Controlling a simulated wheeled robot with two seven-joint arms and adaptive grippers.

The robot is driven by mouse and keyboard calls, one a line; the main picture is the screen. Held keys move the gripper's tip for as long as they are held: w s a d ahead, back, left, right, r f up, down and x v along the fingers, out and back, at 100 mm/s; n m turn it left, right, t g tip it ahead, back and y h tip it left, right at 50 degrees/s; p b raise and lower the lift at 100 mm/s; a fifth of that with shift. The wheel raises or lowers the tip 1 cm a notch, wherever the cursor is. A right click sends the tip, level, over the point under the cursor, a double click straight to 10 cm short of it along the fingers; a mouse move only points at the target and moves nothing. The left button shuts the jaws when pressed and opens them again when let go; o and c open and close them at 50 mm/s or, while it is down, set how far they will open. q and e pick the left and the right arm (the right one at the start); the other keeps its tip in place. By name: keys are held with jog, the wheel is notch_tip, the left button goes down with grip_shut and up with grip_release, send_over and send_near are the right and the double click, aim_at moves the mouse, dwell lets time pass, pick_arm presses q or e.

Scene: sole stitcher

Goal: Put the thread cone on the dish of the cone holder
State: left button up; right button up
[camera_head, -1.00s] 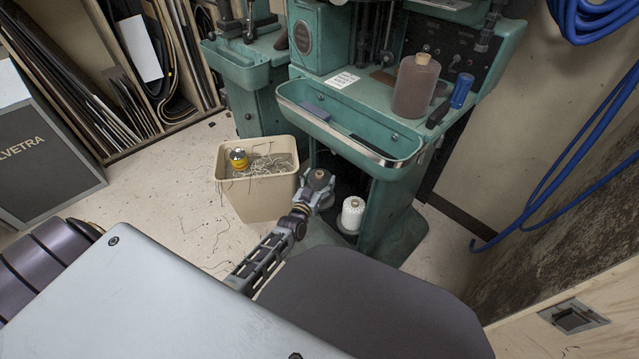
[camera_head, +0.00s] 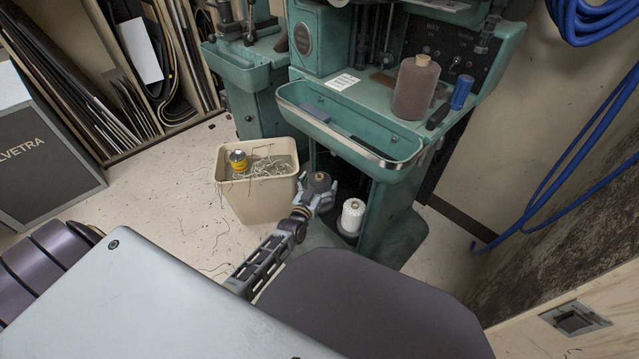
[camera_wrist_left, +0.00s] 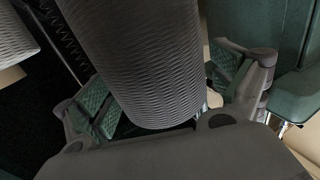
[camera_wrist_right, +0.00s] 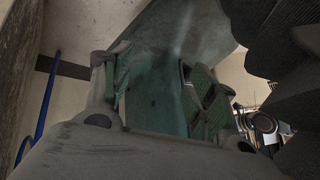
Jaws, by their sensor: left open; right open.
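A dark grey-brown thread cone (camera_head: 319,181) stands low beside the green machine's leg. My left gripper (camera_head: 318,196) is open around it, with a finger on either side. In the left wrist view the ridged cone (camera_wrist_left: 150,60) fills the space between the spread fingers (camera_wrist_left: 165,92). What lies under it is hidden, so I cannot tell if it rests on the holder's dish. A white cone (camera_head: 352,214) stands just to its right, low inside the machine's base. My right gripper (camera_wrist_right: 160,88) is open and empty in the right wrist view, facing green metal.
A beige bin (camera_head: 262,200) with thread scraps and a yellow spool (camera_head: 238,160) stands close left of my left gripper. The machine's green trough (camera_head: 345,135) overhangs above. A brown corked container (camera_head: 415,88) stands on the machine.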

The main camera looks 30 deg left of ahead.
pick_arm(q)
jog(key=shift+r, duration=0.15)
pick_arm(e)
jog(key=shift+r, duration=0.1)
pick_arm(q)
jog(key=shift+s+p, duration=0.6)
jog(key=shift+s, duration=0.6)
jog(key=s+p, duration=0.3)
jog(key=s, duration=0.6)
jog(key=shift+s+d, duration=0.3)
jog(key=shift+d, duration=0.05)
pick_arm(e)
notch_tip(320, 180, up, 7)
jog(key=d+g+h, duration=0.1)
jog(key=shift+s+d+n+g, duration=0.25)
jog(key=shift+n+g, duration=0.05)
jog(key=shift+n, duration=0.1)
jog(key=shift+r, duration=0.1)
